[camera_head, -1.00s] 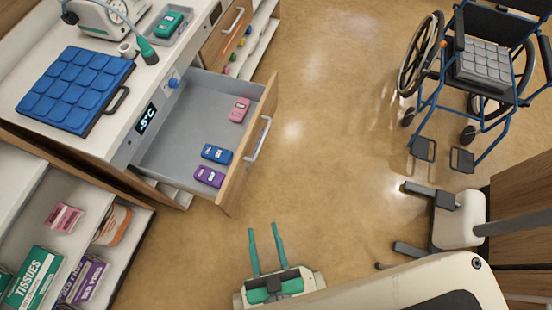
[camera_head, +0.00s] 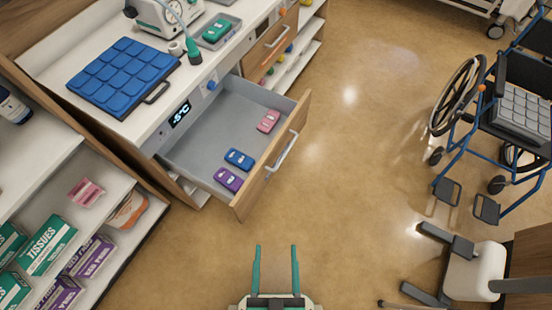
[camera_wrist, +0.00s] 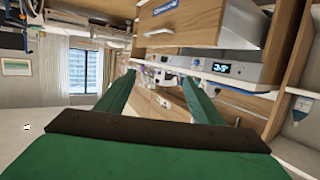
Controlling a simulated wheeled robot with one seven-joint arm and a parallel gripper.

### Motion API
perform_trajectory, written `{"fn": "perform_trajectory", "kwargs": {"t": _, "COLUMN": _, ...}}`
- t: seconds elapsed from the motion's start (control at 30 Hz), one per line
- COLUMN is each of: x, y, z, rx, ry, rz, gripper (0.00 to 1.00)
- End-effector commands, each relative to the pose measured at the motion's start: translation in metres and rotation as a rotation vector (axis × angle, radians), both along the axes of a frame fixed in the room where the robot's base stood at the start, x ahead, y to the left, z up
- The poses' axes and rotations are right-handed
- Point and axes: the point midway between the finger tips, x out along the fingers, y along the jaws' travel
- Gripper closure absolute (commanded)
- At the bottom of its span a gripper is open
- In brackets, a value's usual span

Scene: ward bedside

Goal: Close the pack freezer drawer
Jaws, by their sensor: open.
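The freezer drawer (camera_head: 225,115) is pulled out of the white-topped cabinet in the head view. Its wooden front (camera_head: 250,195) carries a pale bar handle (camera_head: 282,153). Pink (camera_head: 268,121), blue (camera_head: 239,158) and purple (camera_head: 228,179) packs lie inside. A lit temperature display (camera_head: 180,113) is on the cabinet beside the drawer and also shows in the wrist view (camera_wrist: 222,69). My gripper (camera_head: 276,250) is open and empty, with two green fingers apart, in front of the drawer and clear of its handle. The wrist view shows both fingers (camera_wrist: 155,82) and a wooden front with a handle beyond them.
A blue quilted pack (camera_head: 122,75) lies on the counter. Open shelves (camera_head: 110,195) with tissue boxes stand at left. A wheelchair (camera_head: 505,125) holding a grey pack stands at right, with a white-and-grey piece (camera_head: 470,270) below it. The floor between is clear.

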Motion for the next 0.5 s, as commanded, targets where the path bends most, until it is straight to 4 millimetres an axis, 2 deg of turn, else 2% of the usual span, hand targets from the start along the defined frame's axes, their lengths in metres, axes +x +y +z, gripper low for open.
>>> {"fn": "perform_trajectory", "kwargs": {"t": 0.03, "x": 0.001, "y": -0.001, "z": -0.003, "rx": 0.001, "ry": 0.004, "rz": -0.002, "gripper": 0.53}}
{"fn": "perform_trajectory", "kwargs": {"t": 0.13, "x": 0.003, "y": -0.006, "z": -0.022, "rx": 0.018, "ry": 0.038, "rz": -0.025, "gripper": 0.77}}
{"fn": "perform_trajectory", "kwargs": {"t": 0.23, "x": 0.010, "y": -0.017, "z": -0.064, "rx": 0.056, "ry": 0.113, "rz": -0.070, "gripper": 1.00}}
{"fn": "perform_trajectory", "kwargs": {"t": 0.5, "x": 0.031, "y": -0.049, "z": -0.211, "rx": 0.261, "ry": 0.397, "rz": -0.206, "gripper": 1.00}}
